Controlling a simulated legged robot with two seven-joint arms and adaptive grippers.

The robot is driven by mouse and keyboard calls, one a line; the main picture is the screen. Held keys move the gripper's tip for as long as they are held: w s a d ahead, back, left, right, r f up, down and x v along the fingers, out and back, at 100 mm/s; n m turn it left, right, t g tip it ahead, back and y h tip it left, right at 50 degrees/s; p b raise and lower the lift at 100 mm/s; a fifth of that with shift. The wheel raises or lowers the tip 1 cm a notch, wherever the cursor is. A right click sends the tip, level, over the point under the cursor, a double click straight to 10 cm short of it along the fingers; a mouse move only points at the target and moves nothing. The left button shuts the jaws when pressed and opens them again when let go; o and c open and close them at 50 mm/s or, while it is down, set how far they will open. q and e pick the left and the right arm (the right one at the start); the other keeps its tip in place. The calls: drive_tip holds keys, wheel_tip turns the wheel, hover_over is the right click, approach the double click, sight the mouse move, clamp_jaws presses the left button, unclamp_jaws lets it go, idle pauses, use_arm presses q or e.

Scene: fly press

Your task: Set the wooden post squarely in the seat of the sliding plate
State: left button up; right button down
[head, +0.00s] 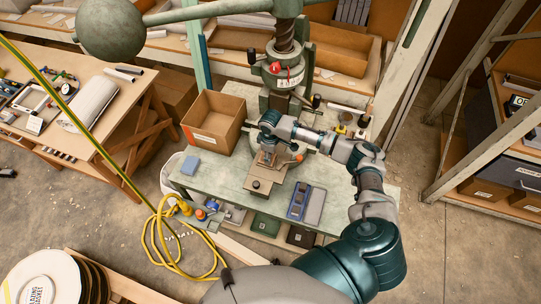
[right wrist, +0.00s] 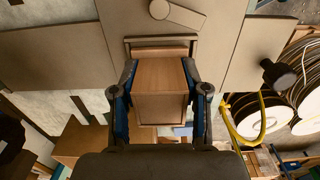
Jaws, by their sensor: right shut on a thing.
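The wooden post (right wrist: 160,75) is a brown block between the two blue-padded fingers of my right gripper (right wrist: 160,98) in the right wrist view. The gripper is shut on it. The far end of the post is at a dark raised edge on the grey-brown sliding plate (right wrist: 70,55); whether it is in the seat I cannot tell. In the head view my right gripper (head: 267,142) is over the press bench, and the sliding plate (head: 262,178) extends toward me below it. The arm and gripper hide most of the post there. My left gripper does not show.
The press screw (head: 284,40) and green press head (head: 285,72) stand just behind the gripper. An open cardboard box (head: 214,121) is to the left on the bench. A yellow hose (head: 157,237) lies on the floor.

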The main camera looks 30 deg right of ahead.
drive_tip(key=c, duration=1)
unclamp_jaws()
drive_tip(key=shift+s+d+f, duration=0.1)
drive_tip(key=shift+s+f, duration=0.25)
drive_tip(key=o, duration=0.4)
drive_tip(key=shift+w+a+r, duration=0.1)
drive_tip(key=shift+w+a, duration=0.1)
drive_tip(key=shift+a, duration=0.25)
drive_tip(key=shift+a+r, duration=0.15)
drive_tip(key=shift+r, duration=0.4)
drive_tip(key=r, duration=0.3)
drive_tip(key=r+b, duration=0.1)
drive_tip(key=r, duration=0.6)
drive_tip(key=shift+d+r, duration=0.25)
drive_tip(key=shift+d, duration=0.1)
drive_tip(key=shift+a+r, duration=0.2)
drive_tip(key=shift+r, duration=0.15)
drive_tip(key=shift+a, duration=0.1)
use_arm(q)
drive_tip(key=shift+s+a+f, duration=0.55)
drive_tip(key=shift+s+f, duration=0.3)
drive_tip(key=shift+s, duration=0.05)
